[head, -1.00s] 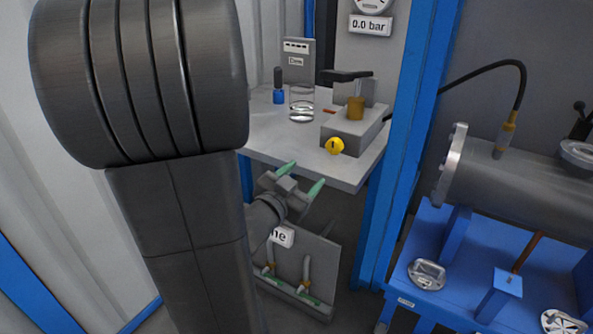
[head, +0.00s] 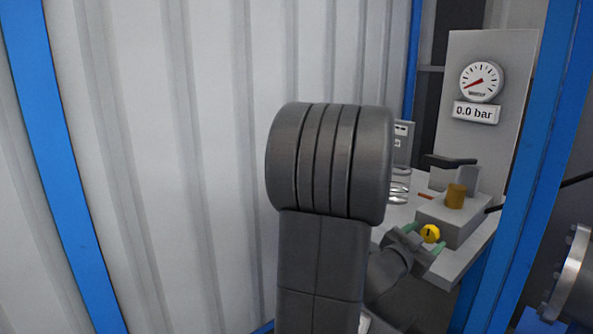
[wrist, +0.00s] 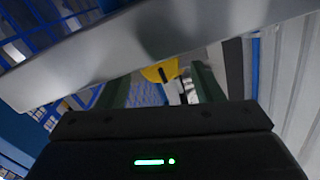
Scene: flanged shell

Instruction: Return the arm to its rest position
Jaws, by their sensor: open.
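My gripper (head: 425,240) is open, its two green fingers apart, at the front edge of the grey bench (head: 452,270) in the head view. In the picture it lies close to the yellow knob (head: 430,233) on the grey block; whether it touches the knob I cannot tell. My arm rises in front of the view and hides part of the bench. In the wrist view the fingers (wrist: 160,88) point at a grey edge, with a yellow round part (wrist: 160,72) showing between them. Nothing is seen held.
A grey block (head: 455,215) with a brass part stands on the bench beside a glass vessel (head: 400,185). A gauge (head: 481,82) reading "0.0 bar" hangs behind. A blue post (head: 530,150) stands to the right, a flanged shell (head: 570,275) beyond it. A corrugated wall (head: 170,150) fills the left.

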